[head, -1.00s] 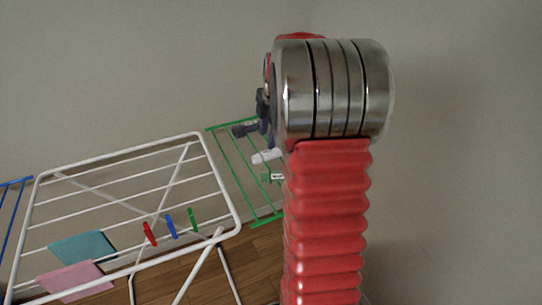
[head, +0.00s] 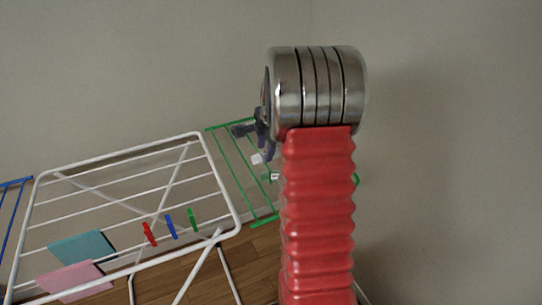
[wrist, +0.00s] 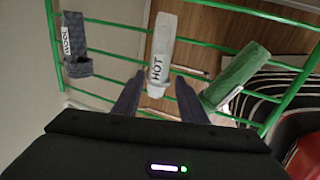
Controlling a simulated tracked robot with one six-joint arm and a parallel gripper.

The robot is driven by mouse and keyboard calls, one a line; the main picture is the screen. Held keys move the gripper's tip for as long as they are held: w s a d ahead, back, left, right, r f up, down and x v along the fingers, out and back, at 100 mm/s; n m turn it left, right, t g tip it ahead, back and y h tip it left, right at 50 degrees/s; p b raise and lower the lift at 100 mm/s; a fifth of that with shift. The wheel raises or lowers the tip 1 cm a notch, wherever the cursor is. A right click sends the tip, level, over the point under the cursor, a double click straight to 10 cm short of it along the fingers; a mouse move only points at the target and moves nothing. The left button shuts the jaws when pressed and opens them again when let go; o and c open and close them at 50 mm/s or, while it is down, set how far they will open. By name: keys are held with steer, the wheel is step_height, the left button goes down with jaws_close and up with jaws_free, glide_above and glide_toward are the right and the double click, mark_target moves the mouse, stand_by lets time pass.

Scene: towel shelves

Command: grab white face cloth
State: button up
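The white face cloth (wrist: 162,45) hangs rolled over the green rack's bars in the wrist view, with dark letters like "HOT" on it. In the head view only a small part of it (head: 257,159) shows, the rest hidden by my arm and gripper. My gripper (wrist: 159,80) is open and empty. Its two dark fingers point at the cloth, one on each side of its lower end in the wrist view. I cannot tell whether they reach its depth.
A dark grey cloth (wrist: 75,45) hangs left of the white one, a green cloth (wrist: 236,75) right of it, on the green rack (wrist: 110,22). A white drying rack (head: 120,150) with pink and teal cloths and several pegs stands left. Walls close off the back and right.

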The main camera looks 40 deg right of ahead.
mark_target(264, 154)
steer(key=x, duration=0.3)
steer(key=shift+f, duration=0.1)
steer(key=shift+c, duration=0.2)
steer(key=c, duration=0.7)
step_height(264, 154, up, 10)
steer(key=shift+r, duration=0.1)
stand_by(0.6)
stand_by(0.4)
